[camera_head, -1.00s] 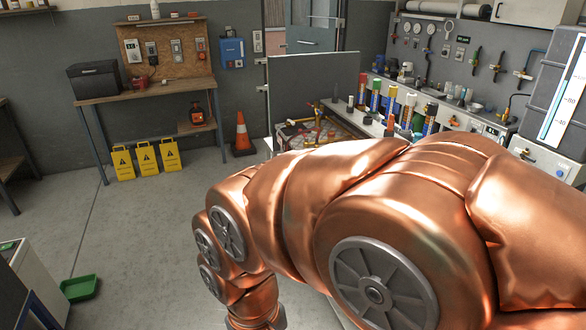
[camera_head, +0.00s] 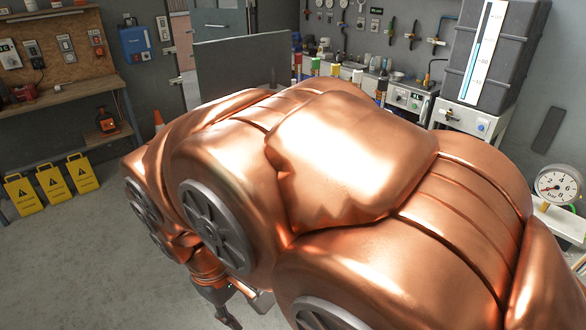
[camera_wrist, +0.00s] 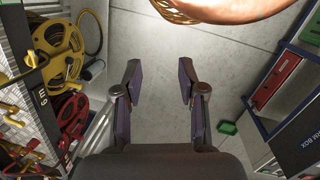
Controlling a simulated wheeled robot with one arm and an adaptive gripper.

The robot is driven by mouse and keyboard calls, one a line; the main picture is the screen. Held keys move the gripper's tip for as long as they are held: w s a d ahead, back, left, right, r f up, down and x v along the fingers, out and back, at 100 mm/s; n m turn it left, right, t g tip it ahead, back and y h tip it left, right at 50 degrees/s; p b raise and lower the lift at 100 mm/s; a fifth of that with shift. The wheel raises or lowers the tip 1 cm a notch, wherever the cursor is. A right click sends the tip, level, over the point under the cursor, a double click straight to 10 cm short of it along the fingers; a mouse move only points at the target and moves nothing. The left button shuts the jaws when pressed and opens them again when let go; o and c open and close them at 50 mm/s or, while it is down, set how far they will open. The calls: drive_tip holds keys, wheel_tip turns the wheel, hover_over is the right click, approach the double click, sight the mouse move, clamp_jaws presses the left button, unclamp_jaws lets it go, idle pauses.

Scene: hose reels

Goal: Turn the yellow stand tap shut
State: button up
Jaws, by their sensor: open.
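My gripper (camera_wrist: 158,82) is open and empty in the wrist view, its dark fingers apart over bare grey floor. In the head view only a small part of my gripper shows at the bottom, below my copper arm. Yellow lever-like fittings (camera_wrist: 12,115) show at the left edge of the wrist view, left of my gripper and apart from it. I cannot tell whether one of them is the yellow stand tap. In the head view I cannot pick out the tap; my arm hides much of the middle.
A yellow hose reel (camera_wrist: 62,48) and a red hose reel (camera_wrist: 72,115) stand left of my gripper. A shelf unit with a red box (camera_wrist: 277,80) is at the right. Yellow warning signs (camera_head: 52,182) and a pressure gauge (camera_head: 558,187) show in the head view.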

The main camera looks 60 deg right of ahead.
drive_tip(key=w+d+f+n+g+h+b, duration=0.1)
drive_tip(key=w+d+h+b, duration=0.25)
drive_tip(key=d, duration=0.75)
drive_tip(key=w+d+n+g+h+b, duration=0.2)
drive_tip(key=w+d+h+b, duration=0.15)
drive_tip(key=d, duration=0.75)
drive_tip(key=w+d+f+n+g+h+b, duration=0.1)
drive_tip(key=w+d+h+b, duration=0.3)
drive_tip(key=d, duration=0.7)
drive_tip(key=w+d+f+n+h+b, duration=0.5)
drive_tip(key=w+d+f+n+b, duration=0.35)
drive_tip(key=w+d, duration=0.5)
drive_tip(key=shift+t, duration=0.6)
drive_tip(key=shift+p+x, duration=0.5)
drive_tip(key=shift+x, duration=2.95)
drive_tip(key=shift+w, duration=0.1)
clamp_jaws()
